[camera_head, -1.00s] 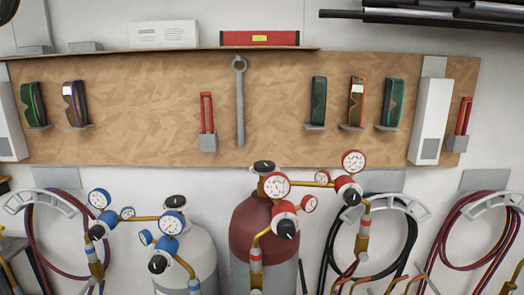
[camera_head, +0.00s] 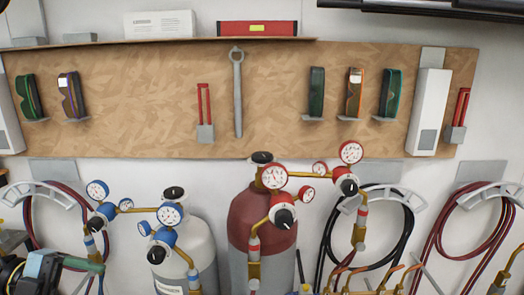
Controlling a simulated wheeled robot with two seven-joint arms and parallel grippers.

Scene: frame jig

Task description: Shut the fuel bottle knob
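The red bottle (camera_head: 246,226) stands in the middle against the wall; I take it to be the fuel bottle. A black knob (camera_head: 262,157) sits on its top, and I cannot tell how far it is turned. Red-rimmed gauges (camera_head: 273,177) and a regulator with a dark knob (camera_head: 284,218) are on the brass fittings at its front. A grey-white bottle (camera_head: 202,240) with blue-rimmed gauges (camera_head: 170,214) and its own black top knob (camera_head: 174,193) stands to the left. Neither of my grippers shows in the head view.
Coiled hoses hang on wall holders (camera_head: 398,193) on both sides. A blue-grey object (camera_head: 40,264) and other equipment crowd the lower left. Space just above the red bottle's knob looks clear.

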